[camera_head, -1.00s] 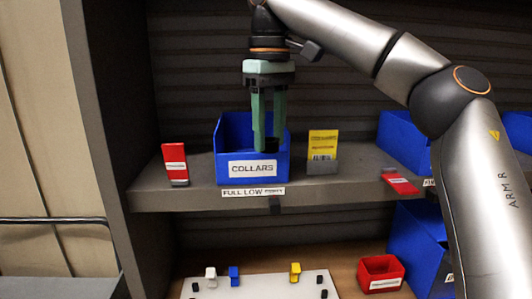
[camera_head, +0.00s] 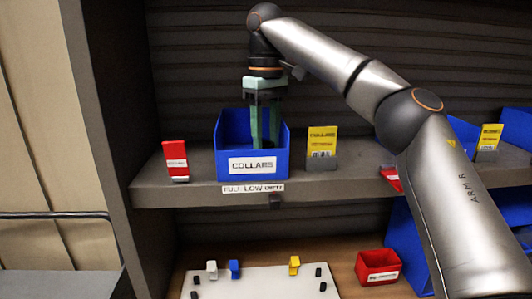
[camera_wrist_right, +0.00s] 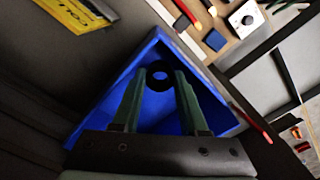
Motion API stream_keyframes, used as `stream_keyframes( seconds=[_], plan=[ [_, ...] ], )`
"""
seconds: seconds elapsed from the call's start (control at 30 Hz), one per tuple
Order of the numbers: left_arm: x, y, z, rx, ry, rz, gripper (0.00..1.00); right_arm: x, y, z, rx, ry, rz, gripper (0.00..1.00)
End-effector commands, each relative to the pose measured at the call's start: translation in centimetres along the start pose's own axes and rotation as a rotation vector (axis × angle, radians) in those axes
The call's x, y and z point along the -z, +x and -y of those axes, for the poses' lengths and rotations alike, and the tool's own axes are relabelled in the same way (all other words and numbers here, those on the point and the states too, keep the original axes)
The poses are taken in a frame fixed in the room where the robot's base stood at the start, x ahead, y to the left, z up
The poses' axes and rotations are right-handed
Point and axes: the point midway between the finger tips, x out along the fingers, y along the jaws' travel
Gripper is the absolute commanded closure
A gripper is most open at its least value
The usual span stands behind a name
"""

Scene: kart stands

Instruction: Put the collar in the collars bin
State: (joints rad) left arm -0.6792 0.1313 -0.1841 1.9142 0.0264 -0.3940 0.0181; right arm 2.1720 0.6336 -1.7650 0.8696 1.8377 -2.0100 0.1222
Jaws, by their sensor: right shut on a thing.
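The collar (camera_wrist_right: 147,83) is a small black ring seen in the right wrist view, between my fingertips, with blue bin showing through its hole. My right gripper (camera_wrist_right: 160,73) is shut on it. In the head view the right gripper (camera_head: 265,142) points down inside the blue collars bin (camera_head: 228,138), its tips and the collar hidden behind the front wall. The bin, labelled COLLARS, stands on the shelf, and its blue walls surround the fingers in the wrist view (camera_wrist_right: 99,112). My left gripper is not in view.
A red card (camera_head: 175,157) stands left of the bin and a yellow card (camera_head: 322,143) right of it on the shelf (camera_head: 350,170). Below are a white board (camera_head: 262,284) with small clips and a red bin (camera_head: 378,264). Other blue bins are at right.

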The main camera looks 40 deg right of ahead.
Motion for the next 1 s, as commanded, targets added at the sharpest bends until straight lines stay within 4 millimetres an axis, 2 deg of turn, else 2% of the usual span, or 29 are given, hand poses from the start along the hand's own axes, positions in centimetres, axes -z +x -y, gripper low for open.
stream_keyframes(
  seconds=[0.3,0.77,0.8,0.87,1.0],
  plan=[
    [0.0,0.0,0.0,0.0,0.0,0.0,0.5,0.1,3.3,-0.1,0.0,0.002,0.0,1.0],
    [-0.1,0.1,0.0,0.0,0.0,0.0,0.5,0.3,4.0,-0.3,0.0,0.002,-0.002,1.0],
    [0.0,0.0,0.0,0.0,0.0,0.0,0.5,0.3,3.9,-0.3,0.0,0.002,-0.002,0.53],
    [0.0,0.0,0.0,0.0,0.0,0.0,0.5,0.3,3.9,-0.3,0.0,0.002,-0.002,0.46],
    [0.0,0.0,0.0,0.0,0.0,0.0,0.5,0.3,3.9,-0.3,-0.001,0.002,-0.002,0.45]
  ],
)
